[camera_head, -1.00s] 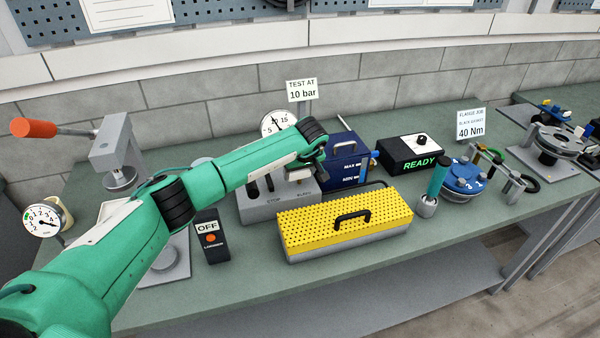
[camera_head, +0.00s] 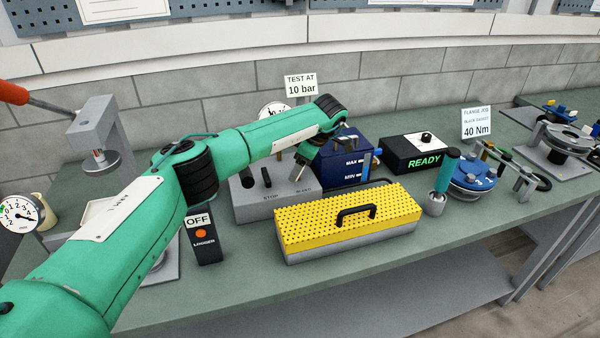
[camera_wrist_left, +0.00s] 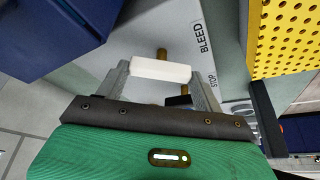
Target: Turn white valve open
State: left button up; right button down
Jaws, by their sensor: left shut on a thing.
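The white valve handle (camera_wrist_left: 160,70) is a short white bar in the left wrist view, beside the printed word BLEED. My left gripper (camera_wrist_left: 160,78) has a grey finger at each end of the bar and is shut on it. A brass stem shows beside the bar. In the head view my left gripper (camera_head: 322,150) is over the right end of the grey valve block (camera_head: 262,208); I cannot make out the white handle there. My right gripper is not in view.
A yellow perforated case (camera_head: 310,230) stands in front of the block. A blue tank (camera_head: 345,172) is close behind the gripper. Dark handles (camera_head: 266,177) stand on the block near STOP.

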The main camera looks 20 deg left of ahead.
pick_arm(q)
jog(key=n+b, duration=0.1)
jog(key=n, duration=0.1)
jog(key=n+g+b, duration=0.1)
jog(key=n, duration=0.1)
jog(key=shift+w+f+n+g, duration=0.1)
jog(key=shift+w+n+g, duration=0.05)
jog(key=shift+n+g, duration=0.15)
jog(key=shift+n+h+b, duration=0.3)
jog(key=shift+b, duration=0.15)
jog(key=shift+n+g+b, duration=0.4)
jog(key=shift+n, duration=0.7)
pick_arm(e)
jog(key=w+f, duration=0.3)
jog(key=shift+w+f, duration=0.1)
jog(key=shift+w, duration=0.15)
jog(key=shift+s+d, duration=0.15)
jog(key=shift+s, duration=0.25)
